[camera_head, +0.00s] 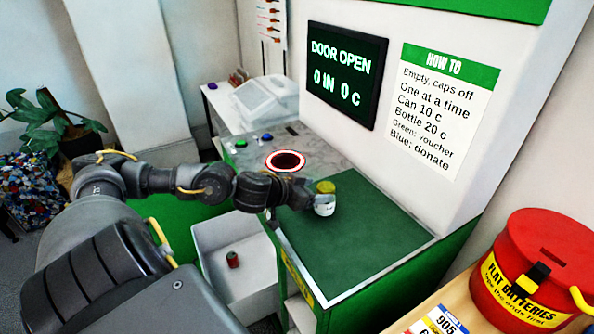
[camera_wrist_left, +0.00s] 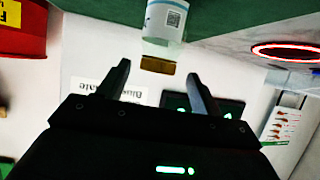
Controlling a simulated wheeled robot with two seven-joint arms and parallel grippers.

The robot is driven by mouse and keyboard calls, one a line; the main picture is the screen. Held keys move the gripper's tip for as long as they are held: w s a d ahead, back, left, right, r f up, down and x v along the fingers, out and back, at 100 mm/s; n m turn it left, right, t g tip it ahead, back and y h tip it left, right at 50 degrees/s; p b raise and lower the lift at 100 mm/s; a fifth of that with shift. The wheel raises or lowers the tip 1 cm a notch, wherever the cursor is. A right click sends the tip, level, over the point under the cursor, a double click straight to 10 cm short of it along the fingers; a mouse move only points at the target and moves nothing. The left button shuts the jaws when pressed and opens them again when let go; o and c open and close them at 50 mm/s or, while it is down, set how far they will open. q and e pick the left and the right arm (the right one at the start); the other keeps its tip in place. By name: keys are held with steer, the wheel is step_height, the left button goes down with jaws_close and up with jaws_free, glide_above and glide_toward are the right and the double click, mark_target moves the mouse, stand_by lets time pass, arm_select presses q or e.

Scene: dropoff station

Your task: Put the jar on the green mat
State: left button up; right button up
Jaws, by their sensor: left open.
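The jar (camera_head: 325,204) has a white body and a yellow-green lid. It stands upright on the green mat (camera_head: 350,245), near the mat's far end. My left gripper (camera_head: 308,192) is beside the jar on its left in the head view. The left wrist view, which is upside down, shows the jar (camera_wrist_left: 165,22) just beyond the open fingertips (camera_wrist_left: 158,70), its gold lid level with the gap between them. Its base appears to touch the green surface. I cannot tell whether a finger touches it. My right gripper is not in view.
A red-ringed hole (camera_head: 286,161) lies in the grey counter behind the mat. A white bin (camera_head: 236,262) with a small reddish can stands below on the left. A red battery bucket (camera_head: 535,265) stands at right. The mat's near part is clear.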

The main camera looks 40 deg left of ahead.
arm_select(q)
steer(key=v, duration=0.7)
steer(key=shift+s+r, duration=0.15)
steer(key=shift+s, duration=0.25)
stand_by(0.3)
